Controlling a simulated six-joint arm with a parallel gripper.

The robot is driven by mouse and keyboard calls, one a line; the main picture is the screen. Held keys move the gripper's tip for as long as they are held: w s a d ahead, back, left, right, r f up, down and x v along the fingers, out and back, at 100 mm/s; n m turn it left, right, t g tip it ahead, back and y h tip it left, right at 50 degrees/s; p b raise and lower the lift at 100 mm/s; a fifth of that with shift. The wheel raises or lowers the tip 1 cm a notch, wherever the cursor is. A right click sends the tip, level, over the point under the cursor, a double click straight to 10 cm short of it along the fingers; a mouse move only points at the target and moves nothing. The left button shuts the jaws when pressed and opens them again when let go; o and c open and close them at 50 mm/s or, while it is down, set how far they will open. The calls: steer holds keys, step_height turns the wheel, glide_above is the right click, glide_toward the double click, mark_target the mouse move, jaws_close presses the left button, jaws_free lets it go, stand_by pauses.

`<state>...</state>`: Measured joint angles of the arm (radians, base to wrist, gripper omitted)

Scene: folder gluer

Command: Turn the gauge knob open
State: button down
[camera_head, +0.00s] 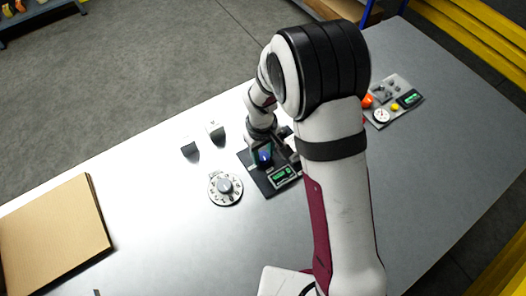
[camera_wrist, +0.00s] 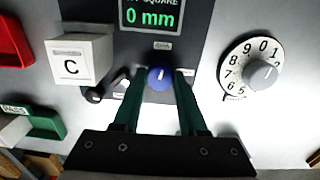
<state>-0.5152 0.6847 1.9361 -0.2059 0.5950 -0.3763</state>
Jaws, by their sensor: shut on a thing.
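A small blue knob (camera_wrist: 160,77) with a white pointer line sits on a dark panel (camera_wrist: 190,25), below a green display (camera_wrist: 148,14) that reads 0 mm. In the wrist view the pointer line is close to upright. My gripper (camera_wrist: 160,82) has its two green fingers on either side of the knob and is shut on it. In the head view the blue knob (camera_head: 265,157) shows beside my wrist on the dark panel (camera_head: 249,166), and the display (camera_head: 283,175) is in front. My arm hides part of the panel.
A numbered white dial (camera_wrist: 237,60) with a grey knob stands right of the panel. A white block marked C (camera_wrist: 80,60) and a black lever (camera_wrist: 96,95) are at left. A brown board (camera_head: 55,235) lies left on the table; another panel (camera_head: 395,104) is behind my arm.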

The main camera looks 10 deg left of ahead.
mark_target(262, 158)
steer(key=shift+s+n, duration=0.1)
steer(key=shift+n, duration=0.7)
steer(key=shift+c, duration=2.2)
jaws_free()
steer(key=shift+r, duration=0.15)
step_height(262, 158, up, 16)
steer(key=shift+f, duration=0.2)
steer(key=shift+s, duration=0.15)
